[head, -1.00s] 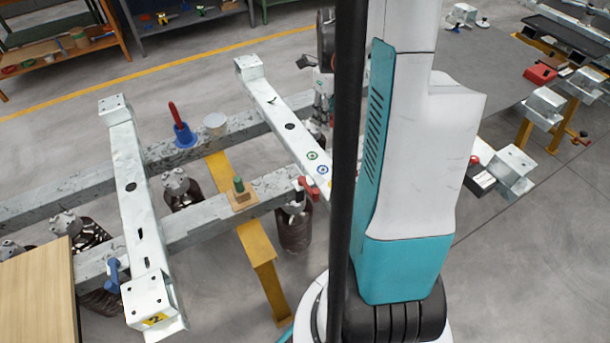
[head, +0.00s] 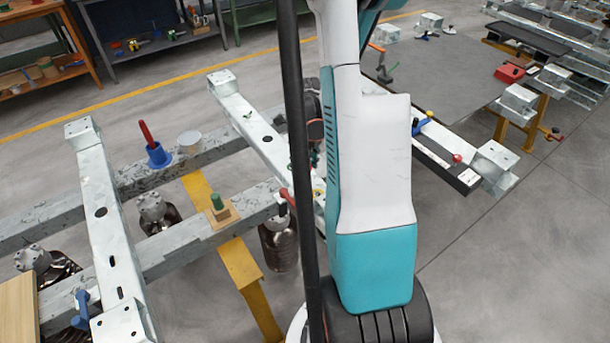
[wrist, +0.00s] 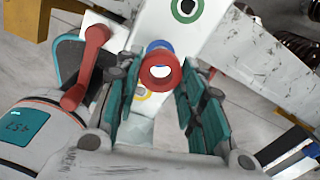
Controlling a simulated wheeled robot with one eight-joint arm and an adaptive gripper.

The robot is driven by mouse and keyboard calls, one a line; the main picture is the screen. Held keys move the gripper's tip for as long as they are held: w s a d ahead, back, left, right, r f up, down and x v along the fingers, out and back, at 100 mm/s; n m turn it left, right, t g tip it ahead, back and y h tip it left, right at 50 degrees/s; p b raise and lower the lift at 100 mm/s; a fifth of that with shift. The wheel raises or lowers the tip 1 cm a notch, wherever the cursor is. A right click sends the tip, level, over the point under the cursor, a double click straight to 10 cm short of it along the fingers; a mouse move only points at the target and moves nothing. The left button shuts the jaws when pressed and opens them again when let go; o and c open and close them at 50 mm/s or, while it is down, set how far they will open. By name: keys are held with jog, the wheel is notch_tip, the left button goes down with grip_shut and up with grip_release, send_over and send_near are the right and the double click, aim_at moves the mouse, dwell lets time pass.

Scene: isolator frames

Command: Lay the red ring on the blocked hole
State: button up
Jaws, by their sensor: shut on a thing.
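In the wrist view the red ring (wrist: 160,88) is between the teal finger pads of my gripper (wrist: 162,74), which is shut on it. The ring is over the white beam (wrist: 165,22), with a blue-marked spot (wrist: 158,46) partly hidden behind it. A green-marked hole (wrist: 187,9) is farther along the beam, and a yellow-marked spot (wrist: 143,94) shows just below the ring's left side. I cannot tell which hole is blocked, nor the gap between ring and beam. In the head view my arm hides the gripper and ring; the beam (head: 262,135) shows left of it.
A red clamp handle (wrist: 92,62) stands close left of my gripper. In the head view, a blue holder with a red handle (head: 158,154), a pale cylinder (head: 189,142) and a green peg on a wooden block (head: 217,202) are on the frame.

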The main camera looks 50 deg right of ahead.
aim_at(305, 181)
jog(key=shift+f+b, duration=0.75)
jog(key=shift+f, duration=1.3)
jog(key=shift+f, duration=0.1)
jog(key=o, duration=0.9)
jog(key=shift+c, duration=0.2)
notch_tip(305, 181, up, 12)
jog(key=p, duration=0.5)
